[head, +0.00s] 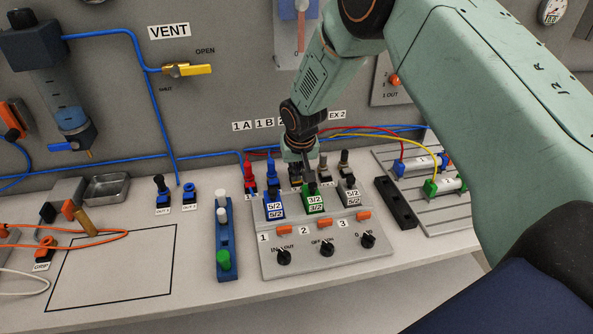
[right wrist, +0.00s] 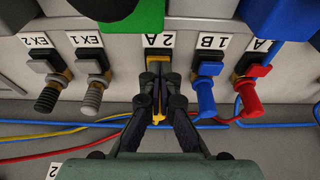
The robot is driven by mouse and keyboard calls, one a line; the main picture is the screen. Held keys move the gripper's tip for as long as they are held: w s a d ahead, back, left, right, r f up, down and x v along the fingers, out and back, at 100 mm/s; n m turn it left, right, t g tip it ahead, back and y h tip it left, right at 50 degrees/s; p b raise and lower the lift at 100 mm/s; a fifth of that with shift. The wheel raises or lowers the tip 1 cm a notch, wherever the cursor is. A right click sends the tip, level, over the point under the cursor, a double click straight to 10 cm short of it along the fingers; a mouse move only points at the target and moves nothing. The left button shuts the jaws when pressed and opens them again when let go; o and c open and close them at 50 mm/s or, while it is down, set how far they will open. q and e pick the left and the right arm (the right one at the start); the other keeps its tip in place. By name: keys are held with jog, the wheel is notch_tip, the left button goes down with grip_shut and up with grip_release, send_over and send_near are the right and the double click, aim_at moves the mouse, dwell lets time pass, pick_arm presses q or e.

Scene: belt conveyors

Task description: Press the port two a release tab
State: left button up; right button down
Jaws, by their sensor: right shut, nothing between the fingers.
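The 2A label (right wrist: 151,41) shows upside down in the right wrist view, with port 2A's black fitting (right wrist: 153,56) beside it. My right gripper (right wrist: 159,88) is shut and empty, its dark fingertips close over port 2A. They hide most of the port and its release tab, and I cannot tell whether they touch it. In the head view my right gripper (head: 309,180) points down behind the green valve block (head: 313,203). Port 2A is hidden there. My left gripper is not in view.
Blue, red and yellow tubes run behind. The outlined bench area (head: 112,268) is mostly clear.

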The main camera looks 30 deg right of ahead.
jog(key=shift+s+f, duration=0.3)
jog(key=shift+s, duration=0.15)
jog(key=shift+f, duration=0.15)
jog(key=shift+w, duration=0.1)
jog(key=shift+r+p, duration=0.45)
notch_tip(320, 180, up, 5)
jog(key=p, duration=0.2)
jog(key=shift+w+p, duration=0.15)
jog(key=shift+p, duration=0.25)
jog(key=v, duration=0.8)
jog(key=shift+s+r+b, duration=0.25)
jog(key=shift+r+b, duration=0.05)
jog(key=shift+r, duration=0.05)
jog(key=shift+a, duration=0.1)
jog(key=shift+r, duration=0.1)
